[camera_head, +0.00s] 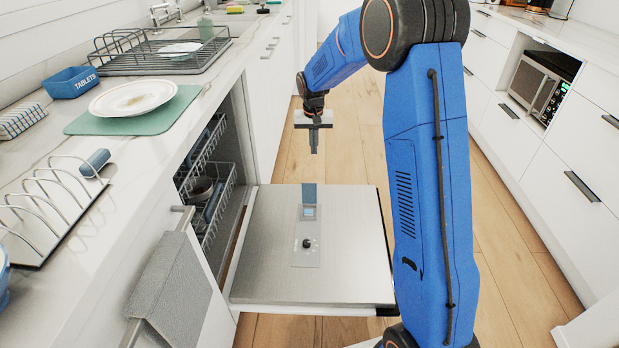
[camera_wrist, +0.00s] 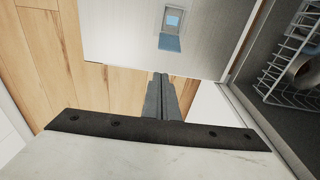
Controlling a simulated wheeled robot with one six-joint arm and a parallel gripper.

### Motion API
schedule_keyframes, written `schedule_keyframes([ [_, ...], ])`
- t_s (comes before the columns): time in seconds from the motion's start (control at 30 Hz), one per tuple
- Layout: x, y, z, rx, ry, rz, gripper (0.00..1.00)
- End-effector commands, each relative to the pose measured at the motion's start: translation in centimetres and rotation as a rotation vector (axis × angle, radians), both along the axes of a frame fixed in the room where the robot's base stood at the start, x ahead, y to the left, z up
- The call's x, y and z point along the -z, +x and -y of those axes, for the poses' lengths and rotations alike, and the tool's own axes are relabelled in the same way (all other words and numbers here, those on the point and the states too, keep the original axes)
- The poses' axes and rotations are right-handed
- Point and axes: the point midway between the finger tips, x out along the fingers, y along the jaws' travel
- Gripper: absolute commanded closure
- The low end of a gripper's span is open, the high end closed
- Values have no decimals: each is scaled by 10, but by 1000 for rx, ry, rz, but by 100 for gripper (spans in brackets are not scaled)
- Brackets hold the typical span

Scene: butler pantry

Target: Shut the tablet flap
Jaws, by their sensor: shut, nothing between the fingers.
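The open dishwasher door (camera_head: 355,250) lies flat, with a dispenser panel (camera_head: 306,254) on its inner face. The dispenser's tablet compartment (camera_head: 308,212) shows a pale blue inside. The blue-grey tablet flap (camera_head: 308,192) stands open at the compartment's far side. In the wrist view, the flap (camera_wrist: 170,43) adjoins the compartment (camera_wrist: 173,19) near the top. My gripper (camera_head: 314,149) is shut and empty, pointing down beyond the flap and apart from it. Its closed fingers show in the wrist view (camera_wrist: 161,80), near the door's edge.
Dishwasher racks (camera_head: 222,182) with dishes are at the left; a rack also shows in the wrist view (camera_wrist: 290,70). A grey towel (camera_head: 175,285) hangs at the front left. The counter holds a plate (camera_head: 133,98) and a blue tablets box (camera_head: 71,82). Wooden floor (camera_head: 350,120) is clear beyond the door.

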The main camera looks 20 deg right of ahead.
Motion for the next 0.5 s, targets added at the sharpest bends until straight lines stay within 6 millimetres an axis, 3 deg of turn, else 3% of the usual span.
schedule_keyframes([
  [0.03, 15, 11, -2, 5, -1, -11, 100],
  [0.2, 48, 34, -5, 23, -3, -27, 100],
  [0.5, 71, 44, -6, 31, -5, -35, 100],
])
